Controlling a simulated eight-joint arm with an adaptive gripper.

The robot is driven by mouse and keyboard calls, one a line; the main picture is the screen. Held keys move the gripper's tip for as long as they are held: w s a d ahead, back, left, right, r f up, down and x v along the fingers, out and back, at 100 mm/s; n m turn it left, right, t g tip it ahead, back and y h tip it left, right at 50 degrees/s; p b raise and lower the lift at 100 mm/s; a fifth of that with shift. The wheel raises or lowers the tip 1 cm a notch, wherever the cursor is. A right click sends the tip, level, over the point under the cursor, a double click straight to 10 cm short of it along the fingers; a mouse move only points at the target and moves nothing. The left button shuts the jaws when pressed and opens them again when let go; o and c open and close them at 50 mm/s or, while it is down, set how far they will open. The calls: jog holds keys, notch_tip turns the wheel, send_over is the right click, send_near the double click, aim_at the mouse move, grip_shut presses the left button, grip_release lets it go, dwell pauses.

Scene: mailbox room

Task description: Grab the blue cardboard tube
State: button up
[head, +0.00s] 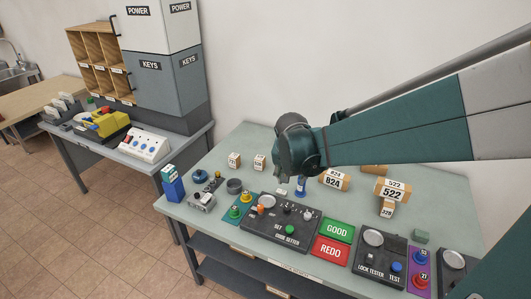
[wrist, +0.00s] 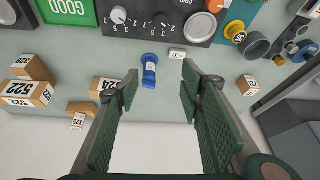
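A small blue tube with a pale label band (wrist: 149,72) is on the grey-green table, just beyond my fingertips in the wrist view. In the head view the blue tube (head: 301,187) shows just below my gripper (head: 293,170), partly close to its outline. My gripper (wrist: 158,84) is open, with its two green padded fingers apart and nothing between them. In the wrist view the tube lies ahead of the gap, nearer the left finger. I cannot tell the exact height of the fingers above it.
A black code setter panel (head: 284,221) stands in front of the tube. Labelled brown boxes, 824 (head: 333,181) and 522 (head: 390,190), are to the right. A small white tag block (wrist: 177,53) is close beside the tube. The table's back strip is mostly clear.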

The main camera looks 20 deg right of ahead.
aim_at(301, 187)
jog(key=w+d+f+m+p, duration=0.1)
jog(key=w+d+f, duration=0.1)
jog(key=w+d+f+m+g+p, duration=0.1)
jog(key=w+d+f+p, duration=0.1)
jog(key=w+d+f, duration=0.1)
jog(key=w+d+f+m+h+p, duration=0.1)
jog(key=w+d+f+m, duration=0.1)
jog(key=w+d+f, duration=0.1)
jog(key=shift+w+d+f+g, duration=0.1)
jog(key=shift+w+f+g, duration=0.1)
jog(key=shift+g, duration=0.1)
jog(key=shift+w+d+f+p, duration=0.15)
jog(key=shift+d+f+p, duration=0.1)
jog(key=shift+f+p, duration=0.05)
jog(key=shift+f, duration=0.1)
jog(key=shift+x, duration=1.15)
jog(key=shift+d, duration=0.1)
jog(key=shift+b+x, duration=0.65)
jog(key=shift+x, duration=1.95)
jog(key=shift+d, duration=0.15)
jog(key=c, duration=1.1)
